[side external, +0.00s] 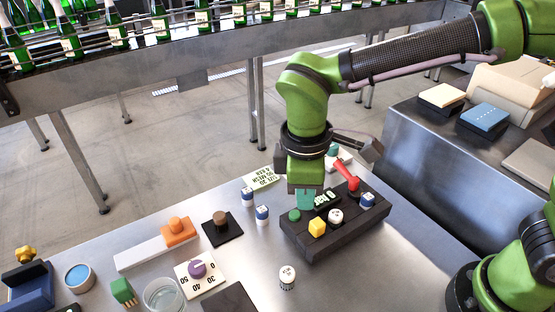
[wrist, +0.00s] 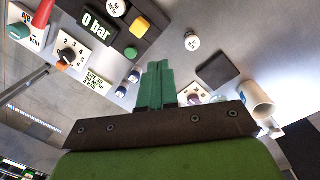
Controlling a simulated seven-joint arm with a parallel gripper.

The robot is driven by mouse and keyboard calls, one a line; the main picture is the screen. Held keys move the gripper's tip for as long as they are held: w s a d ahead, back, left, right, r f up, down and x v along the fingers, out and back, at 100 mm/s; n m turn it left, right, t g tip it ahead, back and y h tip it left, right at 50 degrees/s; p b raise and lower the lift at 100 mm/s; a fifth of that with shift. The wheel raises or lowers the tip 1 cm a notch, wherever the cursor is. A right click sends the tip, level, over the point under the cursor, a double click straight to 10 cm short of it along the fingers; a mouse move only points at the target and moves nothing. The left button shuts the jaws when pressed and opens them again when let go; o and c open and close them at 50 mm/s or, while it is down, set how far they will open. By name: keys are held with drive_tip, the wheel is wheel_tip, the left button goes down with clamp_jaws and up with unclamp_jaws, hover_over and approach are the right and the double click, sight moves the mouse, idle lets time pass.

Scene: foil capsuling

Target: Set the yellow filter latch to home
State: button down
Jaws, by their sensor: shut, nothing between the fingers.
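A yellow knob-like piece (side external: 25,254) sits on a dark blue housing (side external: 28,292) at the far left of the side view. A yellow block (side external: 317,228) stands on the dark control panel (side external: 345,232); it also shows in the wrist view (wrist: 139,27). I cannot tell for sure which of the two is the filter latch. My gripper (side external: 308,205) points down over the panel's back left part, near a green round button (side external: 294,215). Its green fingers (wrist: 158,68) are together and empty in the wrist view. I cannot tell whether they touch the panel.
The panel carries a "0 bar" display (side external: 326,200), a red lever (side external: 347,175) and a blue-and-white knob (side external: 367,200). An orange slider (side external: 178,231), a purple dial (side external: 197,269) and a glass cup (side external: 164,296) stand to the left. Bare metal table lies front right.

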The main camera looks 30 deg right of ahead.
sight(317, 227)
drive_tip(key=w+a+n+h, duration=0.1)
drive_tip(key=a+n+h, duration=0.2)
drive_tip(key=a+n, duration=0.3)
drive_tip(key=shift+a+f+n, duration=0.2)
drive_tip(key=shift+f+n, duration=0.1)
drive_tip(key=shift+n, duration=0.6)
drive_tip(key=shift+w, duration=0.1)
drive_tip(key=d+f, duration=0.2)
drive_tip(key=f, duration=0.1)
drive_tip(key=d+f, duration=0.5)
drive_tip(key=f, duration=0.1)
drive_tip(key=shift+d+f, duration=0.15)
drive_tip(key=shift+d, duration=0.25)
